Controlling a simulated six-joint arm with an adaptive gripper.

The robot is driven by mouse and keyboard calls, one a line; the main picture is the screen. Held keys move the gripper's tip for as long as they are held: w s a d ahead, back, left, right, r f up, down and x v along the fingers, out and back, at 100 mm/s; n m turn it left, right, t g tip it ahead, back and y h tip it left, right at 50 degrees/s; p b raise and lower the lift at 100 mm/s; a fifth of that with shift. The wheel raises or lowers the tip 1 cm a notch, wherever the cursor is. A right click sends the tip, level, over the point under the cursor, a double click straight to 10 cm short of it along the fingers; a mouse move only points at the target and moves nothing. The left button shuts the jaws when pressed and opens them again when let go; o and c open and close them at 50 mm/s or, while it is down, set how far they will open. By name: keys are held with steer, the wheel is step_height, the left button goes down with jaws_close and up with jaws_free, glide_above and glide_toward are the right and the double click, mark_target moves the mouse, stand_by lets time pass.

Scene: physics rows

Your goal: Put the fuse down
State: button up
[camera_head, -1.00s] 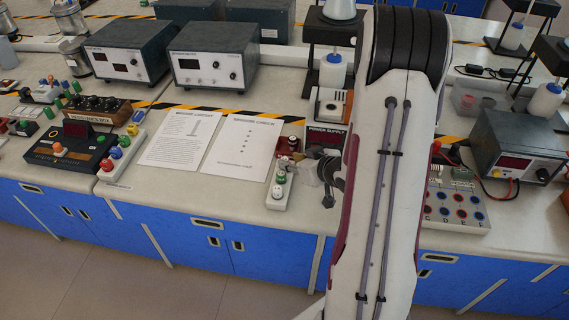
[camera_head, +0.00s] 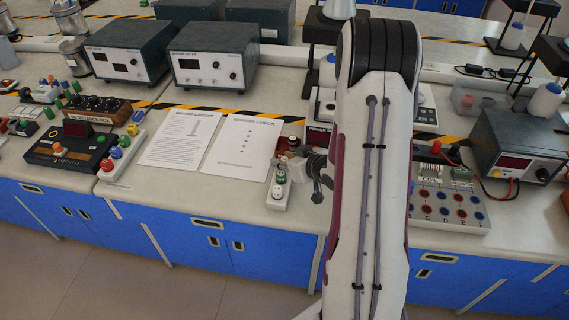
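My gripper (camera_head: 306,174) shows in the head view just left of my large white arm, above the front part of the bench. Its fingers point left, toward a small white strip (camera_head: 277,203) with green and dark round tops. They appear beside or above the strip's far end; I cannot tell whether they touch it. The arm hides part of the gripper, and the fingers are too small to show whether they are open or shut. I cannot make out a fuse, in the gripper or on the bench.
Two printed sheets (camera_head: 240,147) lie left of the gripper. A dark red block (camera_head: 288,143) stands just behind it. A power supply (camera_head: 318,137) is partly behind my arm. A socket board (camera_head: 450,200) and a grey meter box (camera_head: 517,150) stand to the right.

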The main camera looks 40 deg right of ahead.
mark_target(285, 159)
jaws_close()
steer(key=shift+r, duration=0.2)
steer(key=shift+r, duration=4.8)
